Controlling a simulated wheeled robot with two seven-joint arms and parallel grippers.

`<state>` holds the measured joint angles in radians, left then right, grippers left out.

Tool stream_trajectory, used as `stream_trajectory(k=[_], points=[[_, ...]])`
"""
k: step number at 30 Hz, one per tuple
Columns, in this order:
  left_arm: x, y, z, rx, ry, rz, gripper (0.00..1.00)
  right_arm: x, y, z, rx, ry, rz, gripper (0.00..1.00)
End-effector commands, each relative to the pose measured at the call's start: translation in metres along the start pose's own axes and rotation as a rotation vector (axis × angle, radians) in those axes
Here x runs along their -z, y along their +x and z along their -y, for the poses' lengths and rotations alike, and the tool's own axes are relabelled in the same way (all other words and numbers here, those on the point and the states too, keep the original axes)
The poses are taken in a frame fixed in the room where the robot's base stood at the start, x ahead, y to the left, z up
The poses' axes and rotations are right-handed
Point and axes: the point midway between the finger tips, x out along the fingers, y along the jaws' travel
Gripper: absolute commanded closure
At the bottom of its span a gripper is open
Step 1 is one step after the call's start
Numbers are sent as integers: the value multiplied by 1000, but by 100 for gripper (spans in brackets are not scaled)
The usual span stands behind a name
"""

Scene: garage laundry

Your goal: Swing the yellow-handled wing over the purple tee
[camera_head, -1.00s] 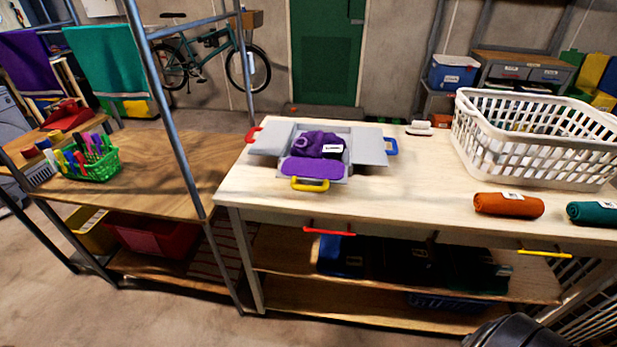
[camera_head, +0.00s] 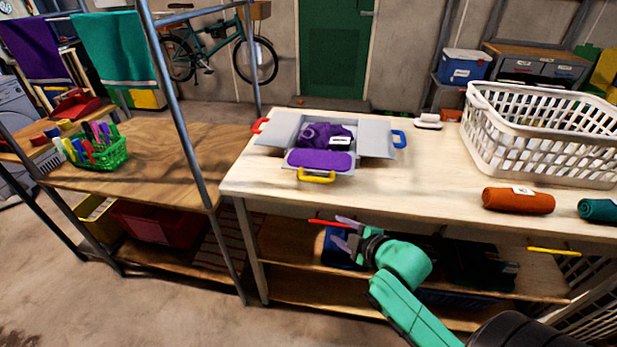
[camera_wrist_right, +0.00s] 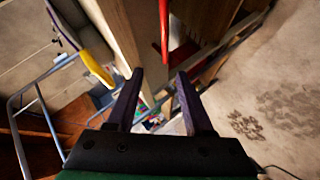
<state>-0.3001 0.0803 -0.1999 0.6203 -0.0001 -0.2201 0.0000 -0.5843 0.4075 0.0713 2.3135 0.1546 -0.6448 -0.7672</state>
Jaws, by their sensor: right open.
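The folding board (camera_head: 376,143) lies on the pale workbench with its grey side wings out flat. The purple tee (camera_head: 322,132) lies bunched on its middle, with a white label. My right gripper (camera_head: 339,231) is open and empty, in front of the bench and below the yellow handle. My left gripper is out of view.
Red (camera_head: 261,125) and blue (camera_head: 399,139) handles mark the side wings. An orange roll (camera_head: 518,200) and a white basket (camera_head: 480,125) are to the right. A steel post (camera_head: 180,110) stands left of the bench.

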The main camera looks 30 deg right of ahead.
Motion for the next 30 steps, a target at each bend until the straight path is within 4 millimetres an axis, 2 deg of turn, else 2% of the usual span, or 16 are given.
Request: stream_trajectory(k=[3,7,11,14,24,30], points=[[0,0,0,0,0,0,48,12,-2,-44,-163,-243,-115,48],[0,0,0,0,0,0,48,23,-8,-74,-292,-407,-182,48],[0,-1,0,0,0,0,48,26,-2,-81,-314,-426,-191,48],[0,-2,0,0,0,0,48,31,13,-85,-314,-424,-191,48],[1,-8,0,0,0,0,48,51,91,-106,-313,-421,-190,48],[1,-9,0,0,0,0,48,59,122,-113,-309,-421,-190,48]])
